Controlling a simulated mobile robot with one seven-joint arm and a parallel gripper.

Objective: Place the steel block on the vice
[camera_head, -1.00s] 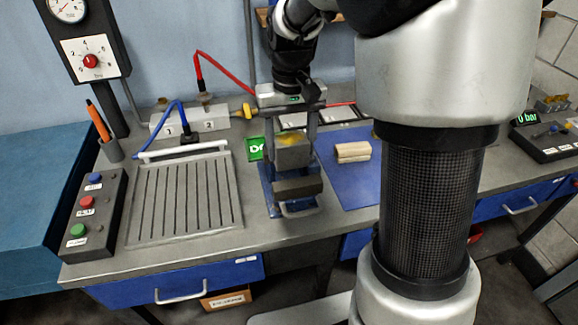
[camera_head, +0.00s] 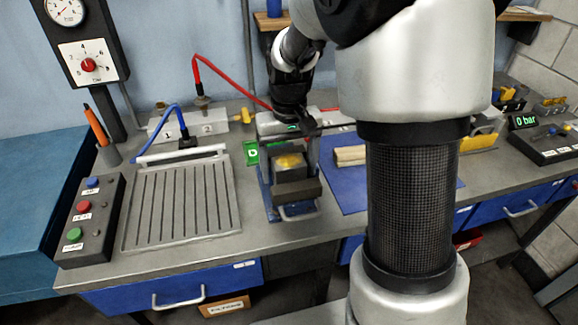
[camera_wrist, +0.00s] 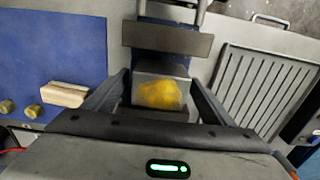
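The steel block (camera_head: 291,170), grey with a yellow patch on top, is between the fingers of my gripper (camera_head: 289,160) in the head view. The wrist view shows the block (camera_wrist: 143,72) with a finger close against each side of it, so my gripper (camera_wrist: 160,82) appears shut on it. The vice (camera_head: 297,191) has a dark front jaw and a blue base. The block is low behind this front jaw, in the jaw space. Its underside is hidden, so I cannot tell whether it rests on the vice.
A slotted grey plate (camera_head: 182,202) and a button box (camera_head: 90,222) lie left of the vice. A blue mat (camera_head: 343,188) with a pale wooden block (camera_head: 349,155) lies to the right. Hoses and a valve box (camera_head: 190,125) are behind.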

